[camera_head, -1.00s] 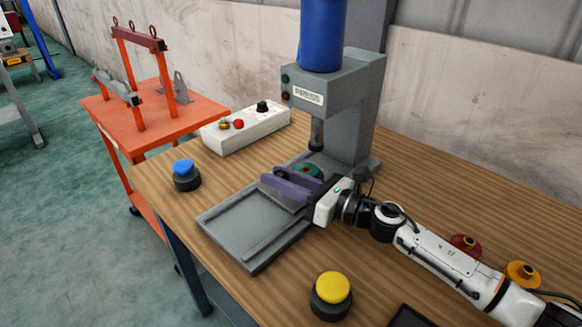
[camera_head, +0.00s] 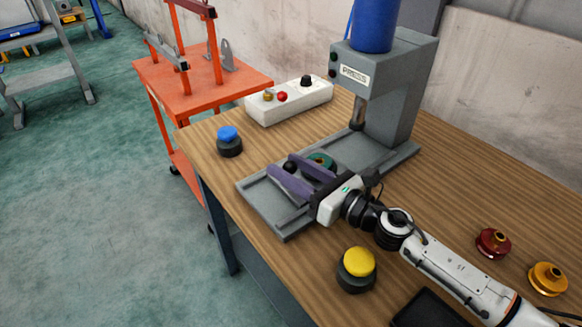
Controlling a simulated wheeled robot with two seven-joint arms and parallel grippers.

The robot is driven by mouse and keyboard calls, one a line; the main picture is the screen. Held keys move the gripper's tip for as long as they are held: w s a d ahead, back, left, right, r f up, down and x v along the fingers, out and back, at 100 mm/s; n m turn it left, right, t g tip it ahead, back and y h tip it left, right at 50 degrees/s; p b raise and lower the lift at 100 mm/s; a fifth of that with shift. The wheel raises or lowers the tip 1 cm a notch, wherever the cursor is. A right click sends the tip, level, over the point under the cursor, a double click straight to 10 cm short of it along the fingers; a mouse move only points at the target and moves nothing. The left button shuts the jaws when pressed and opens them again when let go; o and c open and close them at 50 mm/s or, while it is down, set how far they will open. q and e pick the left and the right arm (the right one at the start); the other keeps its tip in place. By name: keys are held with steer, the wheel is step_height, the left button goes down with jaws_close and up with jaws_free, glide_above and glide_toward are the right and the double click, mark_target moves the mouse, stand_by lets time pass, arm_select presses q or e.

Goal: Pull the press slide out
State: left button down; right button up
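The press (camera_head: 395,95) stands on the wooden bench, with its ram (camera_head: 357,115) hanging over the base. A flat grey tray-like bed (camera_head: 262,205) extends forward-left from the press. The slide carries a green ring-shaped piece (camera_head: 320,160), which sits in front of the ram, not beneath it. A dark round knob (camera_head: 291,167) is near it. My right gripper (camera_head: 283,164) is low over the bed; its two purple fingers are apart, with the knob between them. They show a gap and hide much of the slide. My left gripper is not in view.
A white control box (camera_head: 290,100) stands behind the bed. Red (camera_head: 493,243) and orange (camera_head: 547,279) flanged parts lie near my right arm. An orange cart (camera_head: 200,85) stands beyond the bench.

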steer(key=shift+s+d, duration=0.2)
steer(key=b+v, duration=0.2)
steer(key=v, duration=0.6)
steer(key=shift+s+d+f, duration=0.15)
steer(key=shift+s+d, duration=0.3)
steer(key=shift+s, duration=0.05)
steer(key=shift+s+d, duration=0.15)
steer(key=shift+r, duration=0.3)
